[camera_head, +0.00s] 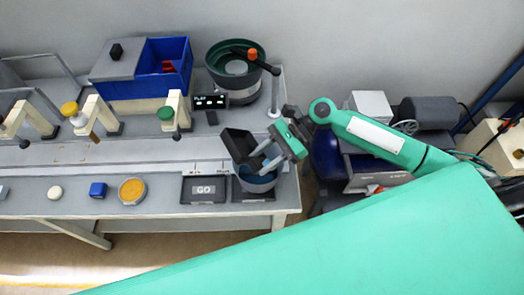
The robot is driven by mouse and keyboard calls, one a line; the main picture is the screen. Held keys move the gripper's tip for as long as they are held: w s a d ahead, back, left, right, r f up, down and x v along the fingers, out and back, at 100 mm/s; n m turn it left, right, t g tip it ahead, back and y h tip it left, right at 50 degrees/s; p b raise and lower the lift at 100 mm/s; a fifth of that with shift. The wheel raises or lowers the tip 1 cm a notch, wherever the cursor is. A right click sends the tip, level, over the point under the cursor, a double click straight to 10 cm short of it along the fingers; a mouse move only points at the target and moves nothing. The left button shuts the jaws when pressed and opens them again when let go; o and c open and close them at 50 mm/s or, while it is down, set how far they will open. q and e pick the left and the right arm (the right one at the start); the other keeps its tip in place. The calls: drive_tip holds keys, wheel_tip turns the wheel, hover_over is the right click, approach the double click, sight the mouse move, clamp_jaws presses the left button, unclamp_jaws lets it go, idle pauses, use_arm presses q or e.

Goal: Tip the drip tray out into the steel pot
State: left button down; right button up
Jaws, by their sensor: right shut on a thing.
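The drip tray (237,142) is a small dark rectangular tray. My right gripper (262,157) is shut on it from the right and holds it tilted above the bench's front part. The steel pot (259,185) is a round grey-blue vessel just below and to the right of the tray. The gripper's fingers and the tray hide part of the pot's opening. I cannot tell whether anything is in the tray or falling from it. My left gripper is not in view.
The pot stands on a dark square base beside a GO pad (203,190). A bowl feeder (221,58) with an orange-topped post stands behind. A blue bin (176,80) is at back left.

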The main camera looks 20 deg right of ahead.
drive_tip(key=shift+a+r+h+p, duration=0.1)
drive_tip(key=shift+r+h+p, duration=0.2)
drive_tip(key=shift+r+h, duration=0.15)
drive_tip(key=shift+a+h, duration=0.15)
drive_tip(key=shift+h, duration=0.3)
drive_tip(key=shift+a+h+p, duration=0.15)
drive_tip(key=shift+h+p, duration=0.25)
drive_tip(key=shift+h, duration=0.1)
drive_tip(key=shift+a+r+t+h+p, duration=0.1)
drive_tip(key=shift+a+t+h+p, duration=0.25)
drive_tip(key=shift+h+p, duration=0.4)
drive_tip(key=shift+s+d+p, duration=0.1)
drive_tip(key=shift+d+p, duration=0.05)
drive_tip(key=shift+p, duration=0.55)
drive_tip(key=shift+r+h+p, duration=0.2)
drive_tip(key=shift+h+p, duration=0.25)
drive_tip(key=shift+p, duration=0.55)
drive_tip(key=p, duration=0.2)
drive_tip(key=shift+a+r+h+p, duration=0.1)
drive_tip(key=shift+a+h+p, duration=0.1)
drive_tip(key=shift+h+p, duration=0.15)
drive_tip(key=shift+a+r+t+h+p, duration=0.1)
drive_tip(key=shift+r+t+h+p, duration=0.2)
drive_tip(key=shift+h, duration=0.25)
drive_tip(key=shift+a+f+h, duration=0.1)
drive_tip(key=shift+f+h, duration=0.05)
drive_tip(key=shift+h, duration=0.15)
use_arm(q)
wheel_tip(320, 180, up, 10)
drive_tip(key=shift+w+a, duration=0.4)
